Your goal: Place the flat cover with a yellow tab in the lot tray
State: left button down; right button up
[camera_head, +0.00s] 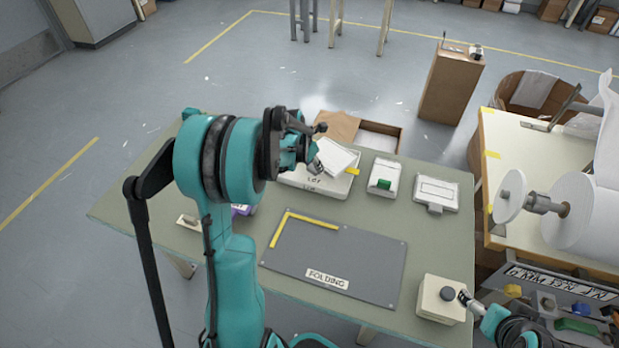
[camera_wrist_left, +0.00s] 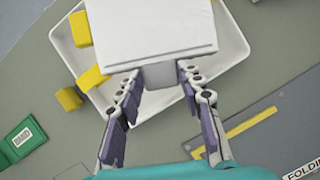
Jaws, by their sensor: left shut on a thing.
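My left gripper (camera_head: 315,162) is shut on the flat white cover (camera_head: 336,158) and holds it over the white lot tray (camera_head: 300,181). In the left wrist view the cover (camera_wrist_left: 150,30) lies between and beyond the fingers (camera_wrist_left: 160,88). The tray's rim (camera_wrist_left: 238,48) shows around it there. I cannot tell whether the cover touches the tray. My right gripper (camera_head: 466,298) is beside a cream box with a dark knob (camera_head: 447,293); its jaws are too small to read.
The grey folding mat (camera_head: 350,262) lies in front of the tray. A white box with a green block (camera_head: 384,178) and a white pad (camera_head: 436,192) stand right of the tray. An open cardboard box (camera_head: 380,135) is behind. More yellow pieces (camera_wrist_left: 69,98) show near the tray.

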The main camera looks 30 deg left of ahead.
pick_arm(q)
jog(key=shift+s+a+f, duration=0.3)
jog(key=shift+a+f, duration=0.15)
jog(key=shift+a, duration=0.05)
notch_tip(320, 180, down, 4)
jog(key=shift+b, duration=1.25)
jog(key=shift+r, duration=0.15)
jog(key=c, duration=1)
grip_release()
